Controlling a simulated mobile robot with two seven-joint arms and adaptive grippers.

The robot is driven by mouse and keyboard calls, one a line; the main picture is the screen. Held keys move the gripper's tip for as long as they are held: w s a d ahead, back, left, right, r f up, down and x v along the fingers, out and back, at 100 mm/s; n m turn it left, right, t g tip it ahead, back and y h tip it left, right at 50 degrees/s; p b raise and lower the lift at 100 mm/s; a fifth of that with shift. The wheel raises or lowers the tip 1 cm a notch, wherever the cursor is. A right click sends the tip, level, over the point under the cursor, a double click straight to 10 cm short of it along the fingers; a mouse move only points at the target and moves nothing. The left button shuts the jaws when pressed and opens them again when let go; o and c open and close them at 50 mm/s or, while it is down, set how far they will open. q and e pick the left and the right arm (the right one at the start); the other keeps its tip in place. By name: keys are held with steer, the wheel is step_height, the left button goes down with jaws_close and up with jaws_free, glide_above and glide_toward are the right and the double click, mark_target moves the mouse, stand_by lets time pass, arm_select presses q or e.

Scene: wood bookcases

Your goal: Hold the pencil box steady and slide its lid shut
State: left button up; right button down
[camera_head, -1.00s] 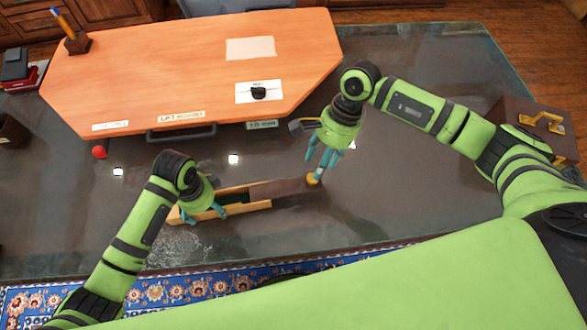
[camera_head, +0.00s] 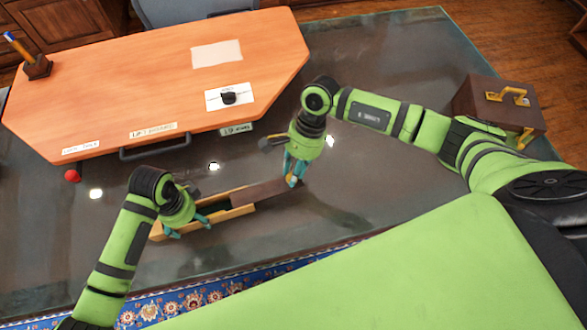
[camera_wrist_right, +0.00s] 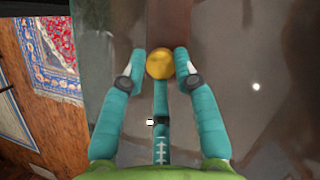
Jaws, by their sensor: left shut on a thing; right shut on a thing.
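The pencil box (camera_head: 238,211) is a long tan wooden box on the dark glossy table, lying slightly slanted. Its brown lid (camera_head: 262,193) sticks out well past the right end, leaving a dark opening in the left part. My left gripper (camera_head: 188,227) is shut on the box near its left end. My right gripper (camera_head: 292,181) is shut on the round golden knob at the lid's outer end. In the right wrist view the knob (camera_wrist_right: 160,64) sits between the fingertips, with the brown lid (camera_wrist_right: 168,22) beyond it.
An orange board (camera_head: 130,75) with a black handle (camera_head: 168,143) lies behind the box. A red ball (camera_head: 72,175) is at the left. A brown case (camera_head: 498,103) stands at the right. The table between box and board is clear.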

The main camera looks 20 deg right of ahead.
arm_select(q)
steer(key=shift+s+f, duration=0.2)
steer(key=shift+s, duration=0.05)
arm_select(e)
glide_toward(238, 202)
steer(key=x, duration=0.5)
steer(key=shift+a+r, duration=0.1)
steer(key=shift+a, duration=0.15)
arm_select(q)
steer(key=shift+d, duration=0.1)
arm_select(e)
steer(key=c, duration=1)
jaws_free()
steer(key=shift+w+d+r, duration=0.15)
steer(key=shift+r, duration=0.1)
arm_select(q)
steer(key=shift+r, duration=0.1)
arm_select(e)
steer(key=v, duration=1.1)
steer(key=shift+r, duration=0.2)
